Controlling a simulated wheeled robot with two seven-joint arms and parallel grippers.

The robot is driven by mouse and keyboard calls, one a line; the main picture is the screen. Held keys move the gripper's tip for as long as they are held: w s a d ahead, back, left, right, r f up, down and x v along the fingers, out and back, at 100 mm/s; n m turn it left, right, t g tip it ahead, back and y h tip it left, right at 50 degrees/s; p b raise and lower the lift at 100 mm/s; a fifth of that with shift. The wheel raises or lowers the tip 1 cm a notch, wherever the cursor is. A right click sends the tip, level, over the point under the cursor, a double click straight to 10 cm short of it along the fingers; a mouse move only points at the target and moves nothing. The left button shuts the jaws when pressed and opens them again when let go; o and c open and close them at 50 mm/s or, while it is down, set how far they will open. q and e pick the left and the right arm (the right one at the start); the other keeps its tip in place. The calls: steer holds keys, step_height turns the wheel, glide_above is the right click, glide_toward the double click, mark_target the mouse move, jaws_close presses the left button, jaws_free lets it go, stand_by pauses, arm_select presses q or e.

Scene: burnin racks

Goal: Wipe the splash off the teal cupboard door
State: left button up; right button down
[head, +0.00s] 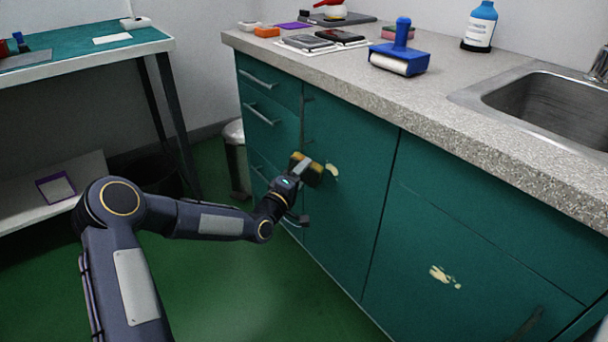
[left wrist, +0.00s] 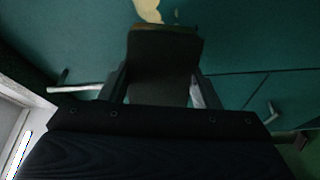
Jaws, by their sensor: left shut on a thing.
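My left gripper (head: 297,176) is shut on a yellow and dark sponge (head: 312,170), held at the teal cupboard door (head: 345,215). In the left wrist view the sponge's dark block (left wrist: 162,70) fills the space between the fingers. A cream splash (head: 332,172) is on the door just right of the sponge; it also shows in the left wrist view (left wrist: 148,9), just past the sponge's far edge. I cannot tell whether the sponge touches the door. A second cream splash (head: 444,276) is on the cupboard front farther right. My right gripper is not in view.
The speckled worktop (head: 450,95) overhangs the doors and holds a blue roller (head: 400,55), a blue bottle (head: 480,27) and a sink (head: 550,105). Bar handles (head: 262,115) stick out from the drawers. A bin (head: 237,155) stands left of the cupboard. Green floor lies clear in front.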

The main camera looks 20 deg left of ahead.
arm_select(q)
steer(key=shift+s+a, duration=0.8)
steer(key=shift+s, duration=0.25)
steer(key=shift+s+a, duration=0.8)
steer(key=shift+s, duration=0.25)
steer(key=shift+s+a+b, duration=0.3)
steer(key=shift+s+a, duration=0.6)
steer(key=shift+s, duration=0.3)
